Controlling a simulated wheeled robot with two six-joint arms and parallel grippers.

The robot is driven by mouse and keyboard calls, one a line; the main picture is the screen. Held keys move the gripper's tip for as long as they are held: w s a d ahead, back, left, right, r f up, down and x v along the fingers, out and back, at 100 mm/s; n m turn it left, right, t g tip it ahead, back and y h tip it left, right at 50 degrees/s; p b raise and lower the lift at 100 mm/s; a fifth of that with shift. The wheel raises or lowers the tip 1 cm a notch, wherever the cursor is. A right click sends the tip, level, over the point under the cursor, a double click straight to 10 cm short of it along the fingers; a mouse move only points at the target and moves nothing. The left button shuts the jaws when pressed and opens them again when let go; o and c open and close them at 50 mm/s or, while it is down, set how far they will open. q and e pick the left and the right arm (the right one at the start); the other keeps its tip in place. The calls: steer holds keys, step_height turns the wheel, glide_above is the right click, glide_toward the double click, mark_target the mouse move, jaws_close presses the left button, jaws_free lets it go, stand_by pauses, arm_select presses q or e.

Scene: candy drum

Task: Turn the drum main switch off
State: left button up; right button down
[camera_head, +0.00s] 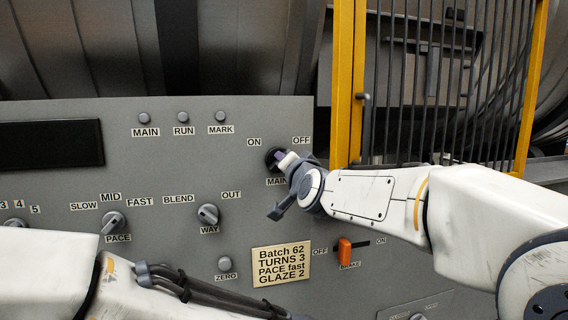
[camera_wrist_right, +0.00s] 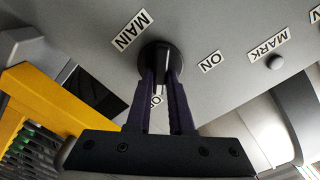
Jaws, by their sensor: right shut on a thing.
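The main switch (camera_head: 270,158) is a round black knob on the grey panel, between and below the ON label (camera_head: 254,142) and the OFF label (camera_head: 301,140), with its MAIN label partly covered. My right gripper (camera_head: 284,158) is at the knob. In the right wrist view the two dark fingers (camera_wrist_right: 162,78) close on the grip of the black main knob (camera_wrist_right: 155,50). The ON label is clear there; the OFF label is partly hidden behind a finger. I cannot tell exactly where the grip points. My left arm crosses the bottom left; its gripper is not visible.
The panel also has the PACE knob (camera_head: 114,222), WAY knob (camera_head: 208,215), ZERO button (camera_head: 225,263) and orange BRAKE slider (camera_head: 345,252). A yellow-framed barred guard (camera_head: 348,80) stands right of the switch, behind my right arm. The large drum (camera_head: 150,45) is behind the panel.

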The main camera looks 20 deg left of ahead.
steer(key=shift+f, duration=0.1)
steer(key=c, duration=0.8)
jaws_free()
steer(key=b+v, duration=0.1)
steer(key=v, duration=0.9)
steer(key=shift+s+b, duration=0.25)
steer(key=shift+b, duration=0.15)
steer(key=shift+d, duration=0.15)
